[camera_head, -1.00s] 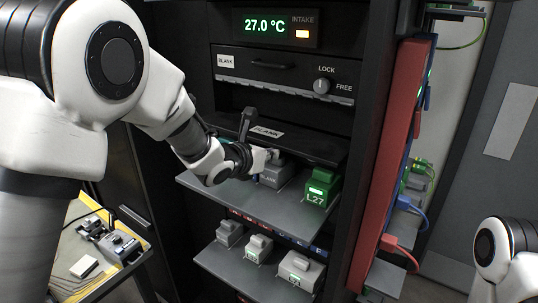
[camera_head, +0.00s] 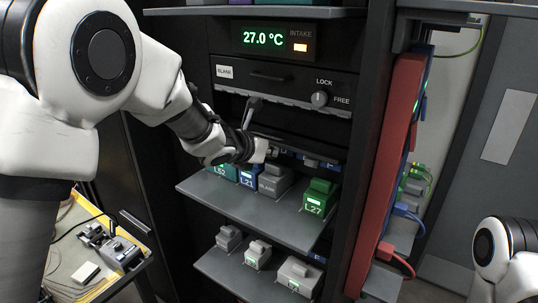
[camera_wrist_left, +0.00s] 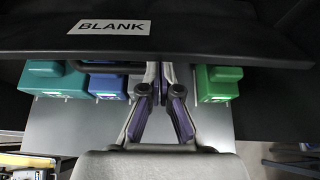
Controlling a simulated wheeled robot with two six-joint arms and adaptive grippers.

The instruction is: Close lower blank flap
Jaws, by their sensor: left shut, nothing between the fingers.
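The lower blank flap is a black panel (camera_wrist_left: 215,40) with a white BLANK label, spanning the top of the left wrist view. In the head view the flap (camera_head: 305,132) is a dark band under the upper panel, raised above the shelf; its label does not show there. My left gripper (camera_head: 269,151) is shut and empty, just below the flap and above the cartridges. In the left wrist view its fingertips (camera_wrist_left: 158,68) are at the flap's lower edge; I cannot tell whether they touch. My right arm shows at the lower right, its gripper out of frame.
The upper panel (camera_head: 285,84) has a LOCK/FREE knob (camera_head: 319,98). Below the flap, a grey shelf (camera_head: 245,208) holds teal, blue, grey and green (camera_head: 320,196) cartridges. A lower shelf (camera_head: 225,270) holds grey ones. A red panel (camera_head: 377,190) stands at right.

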